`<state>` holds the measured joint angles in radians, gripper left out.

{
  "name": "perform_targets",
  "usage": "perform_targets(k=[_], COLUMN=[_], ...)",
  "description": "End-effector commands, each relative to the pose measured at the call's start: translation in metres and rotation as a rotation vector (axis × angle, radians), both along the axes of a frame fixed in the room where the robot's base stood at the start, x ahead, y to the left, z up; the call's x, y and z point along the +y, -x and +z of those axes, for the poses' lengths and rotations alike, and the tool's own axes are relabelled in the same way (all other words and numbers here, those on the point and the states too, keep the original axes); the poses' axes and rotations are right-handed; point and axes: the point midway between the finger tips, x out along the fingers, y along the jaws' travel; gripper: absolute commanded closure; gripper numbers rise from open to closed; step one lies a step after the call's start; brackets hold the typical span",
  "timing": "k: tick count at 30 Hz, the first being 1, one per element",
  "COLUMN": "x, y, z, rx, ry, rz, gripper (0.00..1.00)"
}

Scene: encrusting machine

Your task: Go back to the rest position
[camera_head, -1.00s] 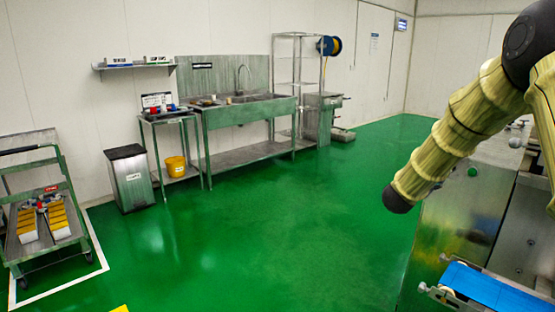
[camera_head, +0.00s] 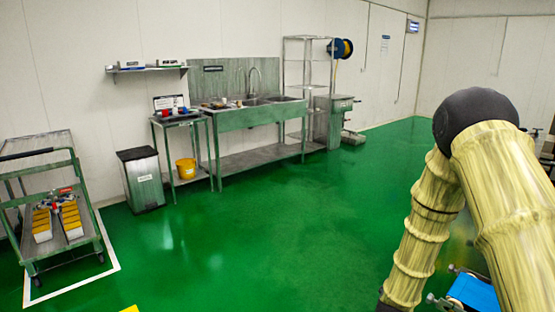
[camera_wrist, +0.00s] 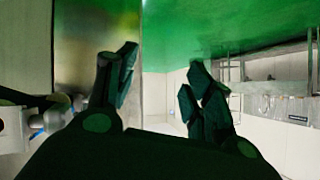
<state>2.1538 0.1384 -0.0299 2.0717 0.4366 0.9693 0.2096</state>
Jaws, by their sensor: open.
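My gripper (camera_wrist: 160,85) shows in the wrist view with its two dark fingers spread apart. Nothing is between the fingers, and green floor, metal and pale wall show beyond them. In the head view my arm, in a yellowish sleeve, fills the right side and bends at a dark joint. My gripper is out of that view, below the frame's lower edge or hidden.
A blue belt (camera_head: 472,292) of the machine lies at the lower right, partly behind my arm. A sink bench (camera_head: 262,117), a bin (camera_head: 141,180), a yellow bucket (camera_head: 186,168) and a cart (camera_head: 92,238) stand left and back. The middle green floor (camera_head: 270,240) is clear.

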Motion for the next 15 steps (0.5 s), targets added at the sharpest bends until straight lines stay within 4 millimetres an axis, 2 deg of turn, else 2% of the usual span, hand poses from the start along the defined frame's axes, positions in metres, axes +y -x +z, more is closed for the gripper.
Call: perform_targets(k=[1,5,6,11,15], x=[0.010,0.034,0.042,0.069,0.092], y=[0.021,0.074,0.093,0.169,0.241], z=[-0.020,-0.067,-0.081,-0.125,-0.154], rx=[0.064,0.218,0.266,0.452,0.611], ry=[0.000,-0.001,-0.004,-0.018,-0.039], rz=[0.038,0.137,0.169,0.293,0.404], gripper=[0.48,0.48,0.48,0.48,0.48])
